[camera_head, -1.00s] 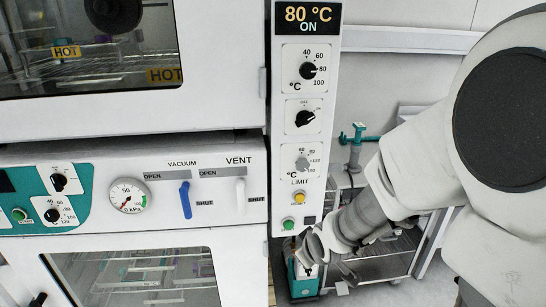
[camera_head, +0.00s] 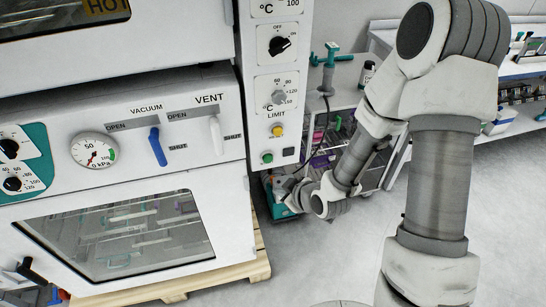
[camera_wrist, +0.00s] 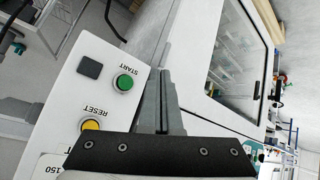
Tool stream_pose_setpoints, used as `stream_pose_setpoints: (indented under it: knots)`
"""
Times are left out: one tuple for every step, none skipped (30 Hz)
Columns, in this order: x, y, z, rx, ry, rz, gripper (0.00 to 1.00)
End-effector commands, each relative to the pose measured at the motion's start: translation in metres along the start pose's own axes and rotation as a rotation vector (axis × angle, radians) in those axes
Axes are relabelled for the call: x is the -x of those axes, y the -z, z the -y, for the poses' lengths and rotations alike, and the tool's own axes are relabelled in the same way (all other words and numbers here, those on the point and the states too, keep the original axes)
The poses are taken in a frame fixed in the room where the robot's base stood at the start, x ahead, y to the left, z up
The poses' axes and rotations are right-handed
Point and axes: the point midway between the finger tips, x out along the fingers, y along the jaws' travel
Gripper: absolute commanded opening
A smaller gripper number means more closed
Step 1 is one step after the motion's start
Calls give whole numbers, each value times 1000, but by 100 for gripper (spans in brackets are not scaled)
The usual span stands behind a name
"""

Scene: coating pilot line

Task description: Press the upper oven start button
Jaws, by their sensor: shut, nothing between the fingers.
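The tall control panel (camera_head: 272,100) beside the upper oven carries a green button (camera_head: 267,157) near its bottom, below a yellow one (camera_head: 277,130). In the wrist view the green button (camera_wrist: 124,83) is labelled START and the yellow button (camera_wrist: 90,124) RESET. My gripper (camera_wrist: 166,75) is shut and empty. In the wrist view its fingers lie just right of the START button, with the button uncovered; I see no contact. In the head view my gripper (camera_head: 279,184) is small, just below the panel's lower end.
The lower oven (camera_head: 120,150) has a blue vacuum lever (camera_head: 157,147) and a white vent lever (camera_head: 216,135) on its front. A teal unit (camera_head: 280,207) sits low behind my gripper. A cart (camera_head: 335,130) stands behind my wrist. Open floor lies at the front right.

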Motion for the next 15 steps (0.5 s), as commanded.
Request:
stream_pose_setpoints:
  knots:
    - [0, 0, 0, 0, 0, -1, 0]
    - [0, 0, 0, 0, 0, -1, 0]
    - [0, 0, 0, 0, 0, 0, 0]
    - [0, 0, 0, 0, 0, 0, 0]
    - [0, 0, 0, 0, 0, 0, 0]
    - [0, 0, 0, 0, 0, 0, 0]
    - [0, 0, 0, 0, 0, 0, 0]
    - [0, 0, 0, 0, 0, 0, 0]
    - [-1, 1, -1, 0, 0, 1, 0]
    - [-1, 1, -1, 0, 0, 1, 0]
    - [-2, 2, -2, 0, 0, 1, 0]
    - [-4, 4, -4, 0, 0, 0, 0]
    - [-6, 6, -5, 0, 0, 0, 0]
    - [-8, 7, -7, 0, 0, 0, 0]
    - [-11, 10, -9, 0, 0, 0, 0]
